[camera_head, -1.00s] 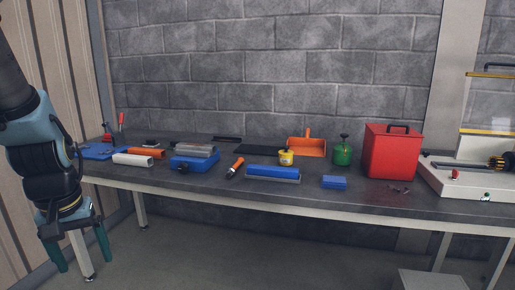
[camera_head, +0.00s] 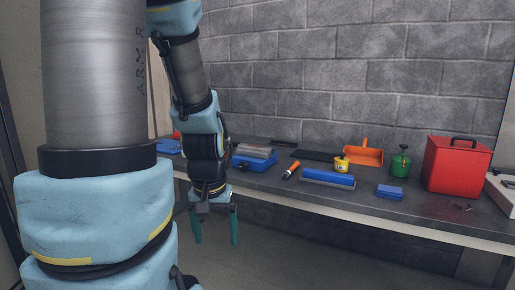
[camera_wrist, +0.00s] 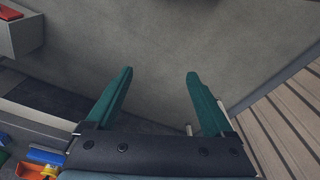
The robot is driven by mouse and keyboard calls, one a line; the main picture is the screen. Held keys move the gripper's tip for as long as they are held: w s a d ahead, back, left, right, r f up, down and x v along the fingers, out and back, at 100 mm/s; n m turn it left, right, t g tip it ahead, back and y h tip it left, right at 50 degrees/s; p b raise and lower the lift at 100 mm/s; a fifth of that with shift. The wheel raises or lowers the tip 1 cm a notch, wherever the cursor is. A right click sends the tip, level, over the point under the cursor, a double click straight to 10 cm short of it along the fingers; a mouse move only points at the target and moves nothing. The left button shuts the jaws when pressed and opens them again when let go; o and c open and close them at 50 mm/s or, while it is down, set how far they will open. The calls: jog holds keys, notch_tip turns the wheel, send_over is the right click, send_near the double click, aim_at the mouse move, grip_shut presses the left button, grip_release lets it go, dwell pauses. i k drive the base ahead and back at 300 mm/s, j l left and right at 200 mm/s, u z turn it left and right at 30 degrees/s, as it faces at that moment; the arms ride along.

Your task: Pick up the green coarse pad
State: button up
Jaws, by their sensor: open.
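I cannot make out a green coarse pad in either current view. My gripper (camera_head: 216,238) hangs in front of the bench's front edge, fingers pointing down, open and empty. In the wrist view its two teal fingers (camera_wrist: 160,75) stand apart with only bare floor between them. A blue block (camera_head: 389,191) lies on the bench toward the right. The left part of the bench is partly hidden behind my arm.
The dark bench (camera_head: 400,212) runs along a block wall. It carries a blue case (camera_head: 255,163), a long blue-topped item (camera_head: 328,178), a yellow tub (camera_head: 341,164), an orange dustpan (camera_head: 362,155), a green pump bottle (camera_head: 400,166) and a red bin (camera_head: 455,166).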

aim_at(235, 144)
jog(key=i+l+u, duration=0.1)
jog(key=i+u, duration=0.15)
jog(key=i, duration=0.25)
jog(key=i+l+u, duration=0.25)
jog(key=i, duration=0.25)
jog(key=i+l+u, duration=0.25)
jog(key=i, duration=0.2)
jog(key=i+l+u, duration=0.3)
jog(key=i, duration=0.15)
